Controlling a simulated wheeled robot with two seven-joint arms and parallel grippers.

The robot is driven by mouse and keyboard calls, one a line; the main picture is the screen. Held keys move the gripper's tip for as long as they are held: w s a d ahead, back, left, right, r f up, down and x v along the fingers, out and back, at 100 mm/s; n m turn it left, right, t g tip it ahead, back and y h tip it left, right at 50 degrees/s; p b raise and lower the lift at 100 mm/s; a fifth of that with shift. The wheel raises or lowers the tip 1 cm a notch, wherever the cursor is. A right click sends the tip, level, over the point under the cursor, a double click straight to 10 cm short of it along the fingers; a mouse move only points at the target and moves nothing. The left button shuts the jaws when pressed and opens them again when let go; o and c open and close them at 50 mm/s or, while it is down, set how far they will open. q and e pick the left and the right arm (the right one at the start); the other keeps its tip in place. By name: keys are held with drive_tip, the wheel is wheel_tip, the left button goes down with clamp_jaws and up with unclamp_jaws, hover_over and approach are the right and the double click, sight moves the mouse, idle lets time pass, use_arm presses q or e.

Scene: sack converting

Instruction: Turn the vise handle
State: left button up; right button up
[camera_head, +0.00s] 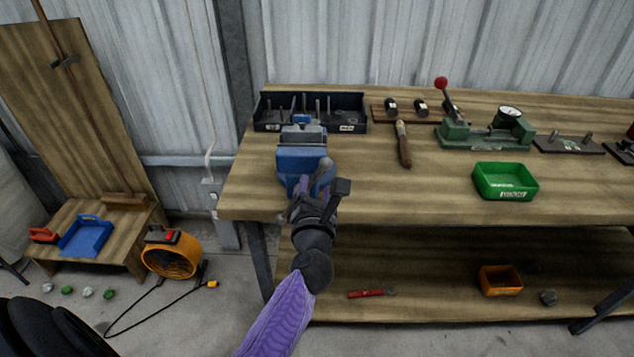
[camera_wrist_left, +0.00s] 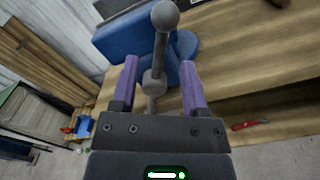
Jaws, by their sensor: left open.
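A blue vise (camera_head: 300,160) stands at the left front part of the wooden workbench. Its grey handle bar with a ball end (camera_head: 325,164) shows just above my gripper. My left gripper (camera_head: 312,192) is in front of the vise and is open. In the left wrist view, the vise handle (camera_wrist_left: 163,45) stands nearly upright between the two purple fingers of my left gripper (camera_wrist_left: 160,85), its ball end beyond the fingertips. Gaps show on both sides of the bar. The blue vise body (camera_wrist_left: 130,40) is behind it. My right gripper is not in view.
A dark tray (camera_head: 345,114) with upright tools sits behind the vise. A hammer (camera_head: 402,145), a green press fixture (camera_head: 470,136) and a green bin (camera_head: 505,180) are to the right on the bench (camera_head: 400,205). The lower shelf (camera_head: 420,265) holds an orange bin (camera_head: 500,281). An orange fan (camera_head: 170,255) stands left.

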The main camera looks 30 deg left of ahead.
use_arm(q)
drive_tip(key=shift+x, duration=1.45)
drive_tip(key=shift+c, duration=0.2)
clamp_jaws()
drive_tip(key=shift+f, duration=0.1)
